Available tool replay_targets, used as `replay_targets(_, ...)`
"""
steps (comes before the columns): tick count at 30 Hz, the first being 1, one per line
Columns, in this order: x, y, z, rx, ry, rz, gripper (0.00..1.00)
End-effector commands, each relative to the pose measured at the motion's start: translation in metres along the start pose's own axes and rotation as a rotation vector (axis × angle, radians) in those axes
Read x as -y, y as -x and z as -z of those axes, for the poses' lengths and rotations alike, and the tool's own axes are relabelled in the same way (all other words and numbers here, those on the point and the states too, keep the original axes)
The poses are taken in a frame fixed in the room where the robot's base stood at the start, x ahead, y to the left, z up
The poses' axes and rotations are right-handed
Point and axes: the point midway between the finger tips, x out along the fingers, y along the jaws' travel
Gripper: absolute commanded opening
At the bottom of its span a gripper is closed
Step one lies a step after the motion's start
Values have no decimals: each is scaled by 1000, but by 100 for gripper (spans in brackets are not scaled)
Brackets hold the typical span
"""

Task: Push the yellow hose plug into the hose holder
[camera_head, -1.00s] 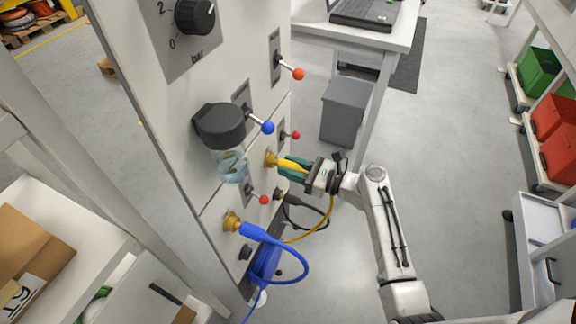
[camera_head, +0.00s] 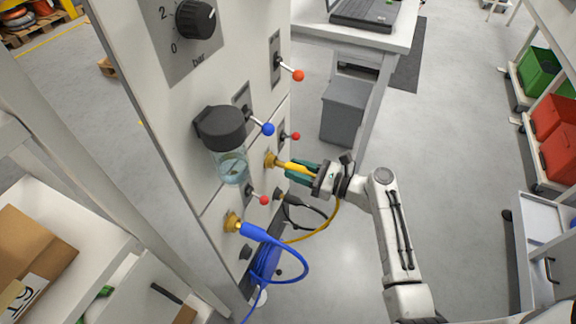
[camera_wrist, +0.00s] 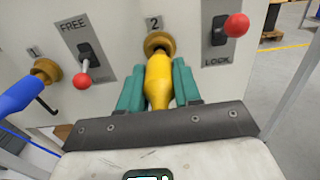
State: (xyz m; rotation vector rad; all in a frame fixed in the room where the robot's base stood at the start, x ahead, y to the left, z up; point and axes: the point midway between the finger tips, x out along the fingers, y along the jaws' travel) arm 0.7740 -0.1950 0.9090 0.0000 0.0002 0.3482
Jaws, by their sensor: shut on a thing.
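The yellow hose plug (camera_head: 293,166) points at the brass hose holder (camera_head: 270,160) on the grey panel. In the wrist view, the plug (camera_wrist: 159,80) lies between the two teal fingers of my gripper (camera_wrist: 159,88), which is shut on it. Its front end meets the brass holder (camera_wrist: 158,42) below the label "2". I cannot tell how deep the tip sits. My gripper (camera_head: 300,172) is right of the panel in the head view. The yellow hose (camera_head: 322,229) hangs down behind the gripper.
A blue plug (camera_head: 258,233) sits in the lower brass holder (camera_head: 232,222). Red-knobbed levers (camera_wrist: 82,80) (camera_wrist: 236,25) flank holder 2. A glass-bowled filter (camera_head: 231,165) juts from the panel. A black plug (camera_head: 291,199) is below my gripper.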

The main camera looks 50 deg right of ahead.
Motion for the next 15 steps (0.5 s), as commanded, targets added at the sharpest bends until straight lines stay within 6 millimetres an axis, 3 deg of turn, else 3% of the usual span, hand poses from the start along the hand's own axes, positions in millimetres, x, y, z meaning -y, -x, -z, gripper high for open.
replay_targets(15,0,12,0,0,0,0,0)
